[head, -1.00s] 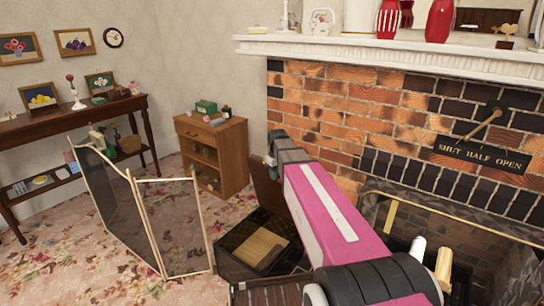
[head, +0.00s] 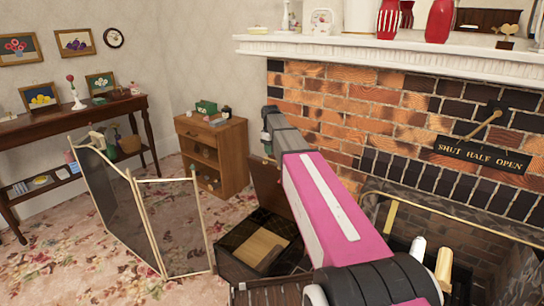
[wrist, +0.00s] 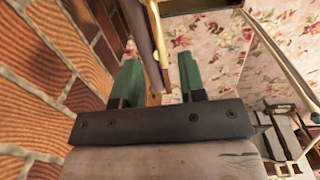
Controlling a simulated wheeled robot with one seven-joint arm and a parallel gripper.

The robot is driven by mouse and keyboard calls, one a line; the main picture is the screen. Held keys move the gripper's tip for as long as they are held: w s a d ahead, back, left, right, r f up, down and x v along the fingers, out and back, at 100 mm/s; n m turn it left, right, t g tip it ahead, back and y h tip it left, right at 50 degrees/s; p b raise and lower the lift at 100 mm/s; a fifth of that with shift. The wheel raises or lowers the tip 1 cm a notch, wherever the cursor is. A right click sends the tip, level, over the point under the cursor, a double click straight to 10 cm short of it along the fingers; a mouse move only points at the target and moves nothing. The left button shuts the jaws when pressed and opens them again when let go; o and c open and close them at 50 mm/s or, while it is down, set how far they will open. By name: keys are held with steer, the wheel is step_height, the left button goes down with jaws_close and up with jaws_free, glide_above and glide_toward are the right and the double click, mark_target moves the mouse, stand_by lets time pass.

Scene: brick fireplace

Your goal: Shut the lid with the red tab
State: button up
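A dark open box (head: 233,268) stands on the floor, with a pale wooden block (head: 262,247) inside. A brown lid-like panel (head: 266,188) stands upright at its far side, partly hidden by my arm. I cannot make out a red tab in either view. My gripper (head: 267,138) is above the panel, near the brick wall; the arm hides most of it. In the wrist view, the green fingers of my gripper (wrist: 158,80) are apart. A dark panel edge (wrist: 143,40) with a brass-coloured strip (wrist: 158,35) reaches the gap between them; I cannot tell whether they touch.
A folding mesh screen (head: 170,230) stands left of the box. A small wooden cabinet (head: 222,150) stands behind. The brick wall (head: 330,110) and white mantel (head: 400,50) are close to my arm. A slatted wooden piece (head: 275,292) lies at the near side of the box.

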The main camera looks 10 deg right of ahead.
steer(key=shift+f, duration=2.25)
jaws_close()
